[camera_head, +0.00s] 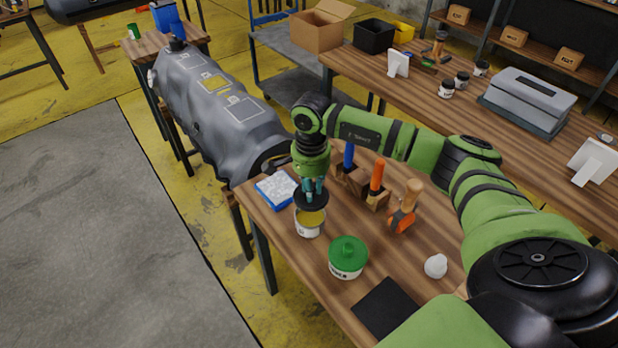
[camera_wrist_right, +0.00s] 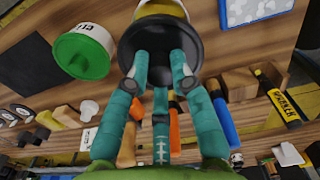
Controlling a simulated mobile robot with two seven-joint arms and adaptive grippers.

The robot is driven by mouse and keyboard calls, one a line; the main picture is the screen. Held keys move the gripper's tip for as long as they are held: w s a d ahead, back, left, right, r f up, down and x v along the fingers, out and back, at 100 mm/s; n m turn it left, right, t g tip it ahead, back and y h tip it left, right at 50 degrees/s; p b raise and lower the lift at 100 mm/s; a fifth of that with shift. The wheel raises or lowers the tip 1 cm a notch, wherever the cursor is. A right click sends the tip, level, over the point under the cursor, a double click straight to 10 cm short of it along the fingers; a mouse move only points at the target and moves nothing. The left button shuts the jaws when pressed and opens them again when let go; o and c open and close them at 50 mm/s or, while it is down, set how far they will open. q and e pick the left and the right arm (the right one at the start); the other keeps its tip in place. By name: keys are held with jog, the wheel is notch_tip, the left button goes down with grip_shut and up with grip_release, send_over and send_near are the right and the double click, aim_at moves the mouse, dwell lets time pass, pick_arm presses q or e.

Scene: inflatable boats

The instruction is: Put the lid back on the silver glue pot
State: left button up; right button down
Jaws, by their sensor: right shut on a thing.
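The glue pot (camera_head: 308,230) is a pale, silver-white pot standing open on the near workbench, with yellow glue showing inside. A black round lid (camera_head: 304,203) is above and slightly behind its mouth. In the head view the lid overlaps the pot's far rim, so I cannot tell whether they touch. My right gripper (camera_head: 314,187) points down and is shut on the lid. In the right wrist view the teal fingers (camera_wrist_right: 160,76) close on the lid (camera_wrist_right: 190,32), and part of the pot (camera_wrist_right: 160,8) shows beyond it. My left gripper is not in view.
A green-lidded pot (camera_head: 348,256) stands close in front. A blue-white sponge-like block (camera_head: 277,188) lies left of the pot. Handled tools in wooden blocks (camera_head: 375,198) stand to the right, with an orange-headed brush (camera_head: 403,215). A black mat (camera_head: 386,308) and white lump (camera_head: 436,266) lie nearer.

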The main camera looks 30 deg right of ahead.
jog(key=shift+a+f+b, duration=0.1)
jog(key=shift+f+b, duration=0.75)
jog(key=shift+f, duration=0.8)
jog(key=shift+f+b, duration=1.3)
jog(key=shift+f, duration=0.2)
jog(key=shift+b, duration=0.45)
jog(key=shift+f+b, duration=0.2)
jog(key=shift+b, duration=0.35)
dwell(0.4)
jog(key=c, duration=0.5)
grip_release()
jog(key=shift+r, duration=0.1)
jog(key=shift+r+p, duration=1.95)
jog(key=shift+r, duration=1.5)
